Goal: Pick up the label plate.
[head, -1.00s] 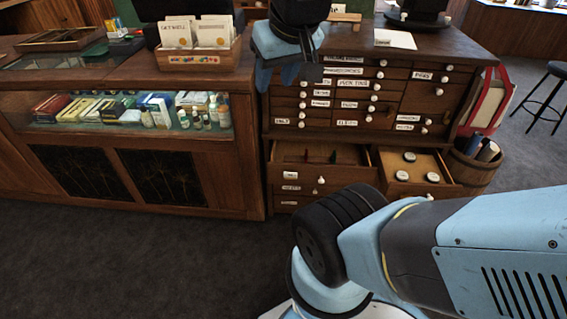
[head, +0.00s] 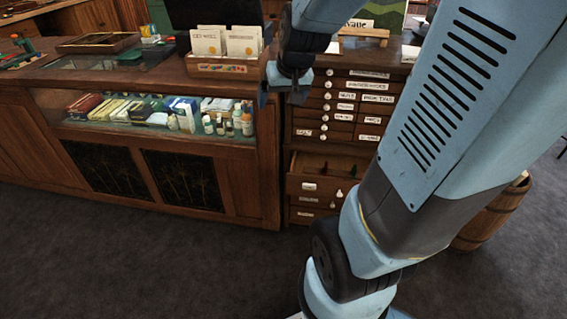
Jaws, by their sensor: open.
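I cannot pick out a loose label plate for certain. Several small white labels with dark lettering are fixed to the drawer fronts of the wooden cabinet (head: 300,149), among them one label (head: 377,98) on an upper drawer. My gripper (head: 284,92) points down, open, with nothing seen between its fingers. In the picture it overlaps the cabinet's upper left corner, beside the card box; its exact height is unclear. My arm crosses the right side and hides much of the cabinet top and its right drawers.
A wooden box of cards (head: 223,67) stands on the glass-fronted counter (head: 120,80), left of my gripper. A lower drawer (head: 322,187) stands open with small dark items inside. A barrel (head: 492,215) stands behind my arm. The carpet (head: 150,265) in front is clear.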

